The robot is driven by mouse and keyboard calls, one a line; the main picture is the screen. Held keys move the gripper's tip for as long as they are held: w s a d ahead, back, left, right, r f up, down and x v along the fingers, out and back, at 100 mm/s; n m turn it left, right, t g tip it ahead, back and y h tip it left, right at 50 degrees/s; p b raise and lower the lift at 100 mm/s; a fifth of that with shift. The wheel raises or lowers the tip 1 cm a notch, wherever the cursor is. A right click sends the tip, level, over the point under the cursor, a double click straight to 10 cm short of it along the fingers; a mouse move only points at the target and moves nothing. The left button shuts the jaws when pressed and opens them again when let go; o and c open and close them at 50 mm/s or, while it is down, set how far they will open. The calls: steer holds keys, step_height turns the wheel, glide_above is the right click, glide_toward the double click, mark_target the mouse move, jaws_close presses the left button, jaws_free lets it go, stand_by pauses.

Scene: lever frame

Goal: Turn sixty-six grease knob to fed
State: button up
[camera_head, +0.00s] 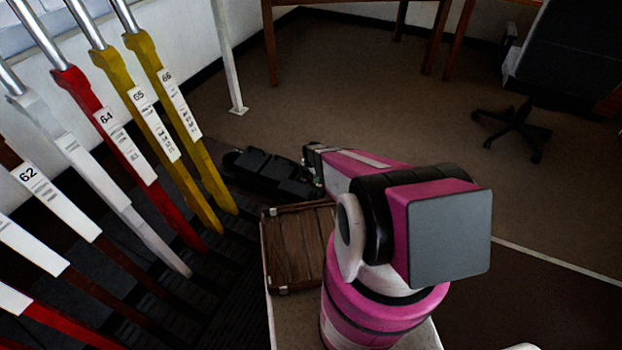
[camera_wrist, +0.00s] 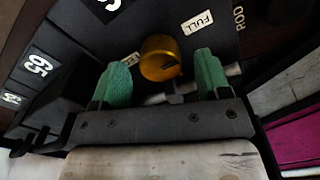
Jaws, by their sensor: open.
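A round brass-coloured knob (camera_wrist: 160,57) sits on a black panel (camera_wrist: 85,42) in the wrist view, with a small dark mark on its face. A white FULL label (camera_wrist: 197,22) is to its upper right. Another small label to its left is unreadable. A number plate (camera_wrist: 108,4) above is cut off by the frame edge, so I cannot read it fully. My gripper (camera_wrist: 162,76) is open, its green fingertips on either side of the knob, with gaps showing. In the head view, black boxes (camera_head: 268,172) lie beyond the levers, by my arm's end; the knob cannot be made out there.
A plate marked 65 (camera_wrist: 40,64) is on the neighbouring black unit. Yellow lever 66 (camera_head: 181,107) and several other levers stand at left. A brown slatted crate (camera_head: 296,246) lies close to my arm.

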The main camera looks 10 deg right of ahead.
steer(key=shift+f, duration=0.9)
steer(key=c, duration=0.9)
steer(key=shift+c, duration=0.2)
